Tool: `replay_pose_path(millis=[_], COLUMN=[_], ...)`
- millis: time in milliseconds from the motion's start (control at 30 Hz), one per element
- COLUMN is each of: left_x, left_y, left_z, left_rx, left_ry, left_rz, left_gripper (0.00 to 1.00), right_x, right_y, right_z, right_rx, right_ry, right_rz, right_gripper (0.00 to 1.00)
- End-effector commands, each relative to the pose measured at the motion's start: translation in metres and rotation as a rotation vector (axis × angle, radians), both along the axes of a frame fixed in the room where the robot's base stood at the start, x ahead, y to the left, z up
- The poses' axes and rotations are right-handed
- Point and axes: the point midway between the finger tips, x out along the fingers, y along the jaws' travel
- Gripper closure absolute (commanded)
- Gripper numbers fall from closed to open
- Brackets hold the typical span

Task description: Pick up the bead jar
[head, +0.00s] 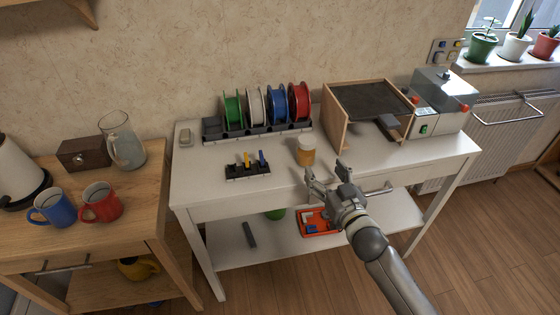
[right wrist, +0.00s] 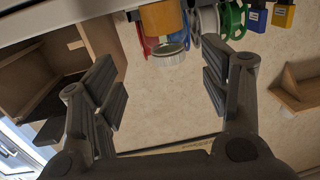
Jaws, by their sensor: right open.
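The bead jar (head: 306,152) is a small amber jar with a pale lid. It stands upright on the white table, near the middle in the head view. In the right wrist view the picture is upside down, and the jar (right wrist: 163,20) is at the top centre with its lid pointing down. My right gripper (head: 325,171) is open and empty, just in front of the jar and slightly to its right. In the right wrist view its fingers (right wrist: 163,88) are wide apart, with the jar beyond them and not between them. My left gripper is not in view.
Several coloured spools (head: 267,107) stand in a rack behind the jar. A black holder with small tools (head: 247,171) is to its left. An open wooden box (head: 337,118) and a grey machine (head: 440,100) are to its right. The tabletop around the jar is clear.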

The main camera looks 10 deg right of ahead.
Motion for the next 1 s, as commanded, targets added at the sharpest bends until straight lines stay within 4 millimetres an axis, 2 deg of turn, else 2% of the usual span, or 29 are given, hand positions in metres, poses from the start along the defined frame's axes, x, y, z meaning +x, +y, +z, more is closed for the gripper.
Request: replay_pose_path(millis=[100,200,433,767,933,1000], left_x=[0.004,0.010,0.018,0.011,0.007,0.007], left_y=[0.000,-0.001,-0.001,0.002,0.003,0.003], left_z=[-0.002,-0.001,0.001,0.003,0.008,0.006], left_rx=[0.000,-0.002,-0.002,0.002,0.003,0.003], left_ry=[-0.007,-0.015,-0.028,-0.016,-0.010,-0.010], left_rz=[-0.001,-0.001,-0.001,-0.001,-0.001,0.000], left_gripper=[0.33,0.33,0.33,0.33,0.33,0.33], right_x=[0.003,0.012,0.044,0.066,0.089,0.097], right_y=[0.003,0.005,0.010,0.012,0.012,0.013], right_z=[0.018,0.022,0.022,0.025,0.034,0.031], right_rx=[0.008,0.010,0.010,0.009,0.008,0.010], right_ry=[-0.038,-0.045,-0.042,-0.041,-0.041,-0.040], right_rz=[0.008,0.009,0.009,0.009,0.008,0.008], right_gripper=[0.31,0.31,0.31,0.31,0.31,0.31])
